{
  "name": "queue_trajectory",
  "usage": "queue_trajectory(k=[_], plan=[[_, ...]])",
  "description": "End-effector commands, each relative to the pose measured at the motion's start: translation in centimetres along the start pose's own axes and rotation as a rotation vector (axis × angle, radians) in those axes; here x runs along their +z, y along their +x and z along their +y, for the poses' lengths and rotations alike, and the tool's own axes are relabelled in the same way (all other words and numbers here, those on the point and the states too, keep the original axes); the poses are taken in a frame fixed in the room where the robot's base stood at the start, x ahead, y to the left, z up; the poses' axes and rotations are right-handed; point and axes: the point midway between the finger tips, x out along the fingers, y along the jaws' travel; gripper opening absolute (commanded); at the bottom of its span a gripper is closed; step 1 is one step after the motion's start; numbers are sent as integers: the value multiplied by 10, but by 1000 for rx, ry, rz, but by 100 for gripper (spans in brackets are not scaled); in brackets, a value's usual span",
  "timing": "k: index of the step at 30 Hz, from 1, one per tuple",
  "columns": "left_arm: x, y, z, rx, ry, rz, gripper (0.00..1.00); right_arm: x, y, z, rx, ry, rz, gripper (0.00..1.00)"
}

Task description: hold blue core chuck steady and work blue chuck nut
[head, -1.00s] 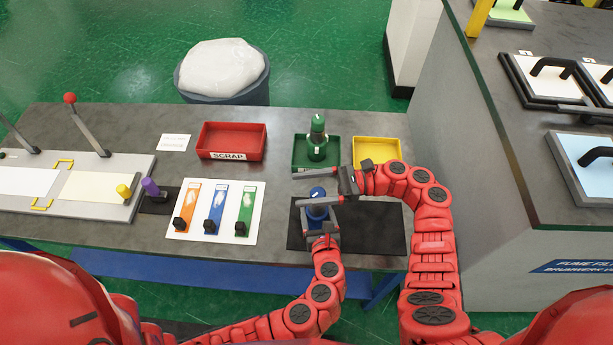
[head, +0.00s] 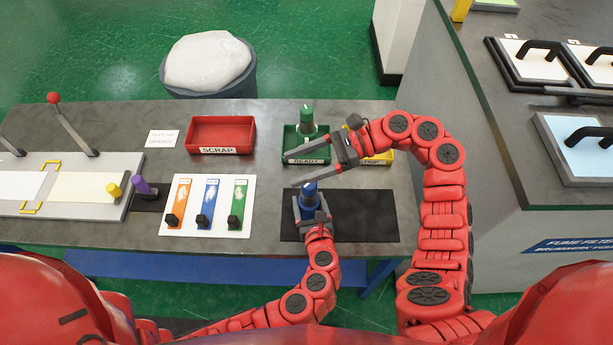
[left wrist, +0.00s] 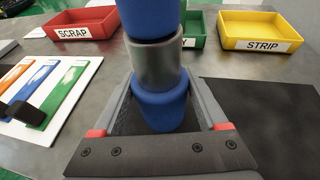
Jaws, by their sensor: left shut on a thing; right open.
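The blue core chuck (head: 308,205) stands upright on the black mat (head: 365,215). My left gripper (head: 310,216) is shut around its lower blue part from the near side. In the left wrist view the fingers flank the blue base (left wrist: 160,105), with a grey metal collar (left wrist: 157,63) above it. The blue piece on top, which looks like the blue chuck nut (left wrist: 150,18), is cut off by the frame's upper edge. My right gripper (head: 291,170) is open and empty, above and just behind the chuck's top in the head view. One finger passes close to the blue top; contact cannot be told.
A green tray labelled READY (head: 292,157) holds a green chuck (head: 307,121) behind my right gripper. A yellow STRIP tray (left wrist: 270,30) is partly hidden by my right arm. A red SCRAP tray (head: 221,131) and a white board (head: 190,226) with coloured strips stand left.

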Motion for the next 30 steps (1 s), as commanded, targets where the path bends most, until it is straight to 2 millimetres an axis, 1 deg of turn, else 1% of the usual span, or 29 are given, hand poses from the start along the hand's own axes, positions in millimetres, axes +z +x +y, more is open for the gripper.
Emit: queue_trajectory(k=[1, 3, 6, 9, 12, 15, 17, 20, 22, 30], plan=[[1, 0, 0, -1, -1, -2, 0, 4, -4, 4, 0, 7, 110, 79], [1, 0, 0, -1, -1, -2, 0, 3, -11, 8, -23, 47, 267, 79], [1, 0, 0, -1, -1, -2, 0, 1, -24, 11, -92, 110, 479, 79], [1, 0, 0, -1, -1, -2, 0, -5, -39, 12, -185, 170, 655, 79], [1, 0, 0, -1, -1, -3, 0, -8, -52, 11, -277, 215, 775, 79], [1, 0, 0, -1, -1, -3, 0, -9, -61, 10, -343, 242, 845, 79], [1, 0, 0, -1, -1, -3, 0, -11, -64, 10, -366, 253, 866, 79], [1, 0, 0, -1, -1, -3, 0, -18, -61, 8, -378, 264, 878, 79], [1, 0, 0, -1, -1, -3, 0, -27, -54, 7, -376, 266, 878, 79], [1, 0, 0, -1, -1, -3, 0, -71, -20, -5, -372, 264, 875, 79]])
